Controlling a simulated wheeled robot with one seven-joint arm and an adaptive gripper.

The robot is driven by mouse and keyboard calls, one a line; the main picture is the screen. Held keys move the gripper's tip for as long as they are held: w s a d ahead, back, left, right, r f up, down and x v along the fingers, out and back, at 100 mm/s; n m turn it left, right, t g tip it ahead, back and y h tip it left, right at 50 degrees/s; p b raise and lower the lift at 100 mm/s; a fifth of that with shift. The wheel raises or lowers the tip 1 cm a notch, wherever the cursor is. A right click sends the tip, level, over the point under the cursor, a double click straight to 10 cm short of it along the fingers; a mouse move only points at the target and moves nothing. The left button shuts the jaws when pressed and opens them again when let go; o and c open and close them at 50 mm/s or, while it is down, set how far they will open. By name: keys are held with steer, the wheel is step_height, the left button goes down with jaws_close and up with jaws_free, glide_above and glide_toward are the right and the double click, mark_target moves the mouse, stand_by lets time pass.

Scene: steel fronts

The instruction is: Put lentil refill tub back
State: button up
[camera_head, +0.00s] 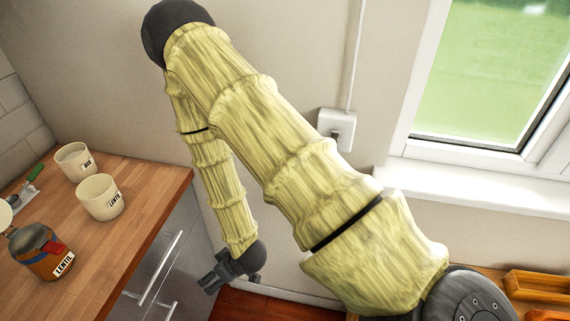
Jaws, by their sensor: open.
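A cream tub with a lentil label (101,199) stands upright on the wooden counter (135,190), near its right part. A brown jar (38,255) with a dark top and a lentil label stands nearer, at the left. The picture does not settle whether the tub or the jar is the refill tub. My gripper (206,284) hangs low beside the counter, in front of the grey cabinet fronts. It is open and apart from both lentil containers, and nothing shows between its fingers.
A second cream tub (74,161) with an unreadable label stands behind the lentil tub. A green-handled tool (33,175) lies at the left. Drawer handles (159,264) stick out near my gripper. A wooden tray (540,286) is at the lower right, below the window.

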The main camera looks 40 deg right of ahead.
steer(key=s+d+f+m+g+h, duration=0.1)
steer(key=s+d+f+g, duration=0.1)
steer(key=s, duration=0.5)
steer(key=s+d+f+g, duration=0.2)
steer(key=s+f, duration=0.1)
steer(key=s, duration=0.5)
steer(key=s+d+f+m+g+h, duration=0.1)
steer(key=s+d+f, duration=0.1)
steer(key=s, duration=0.5)
steer(key=shift+s+f+m+g+h, duration=0.3)
steer(key=shift+f+g, duration=0.05)
steer(key=shift+g, duration=0.05)
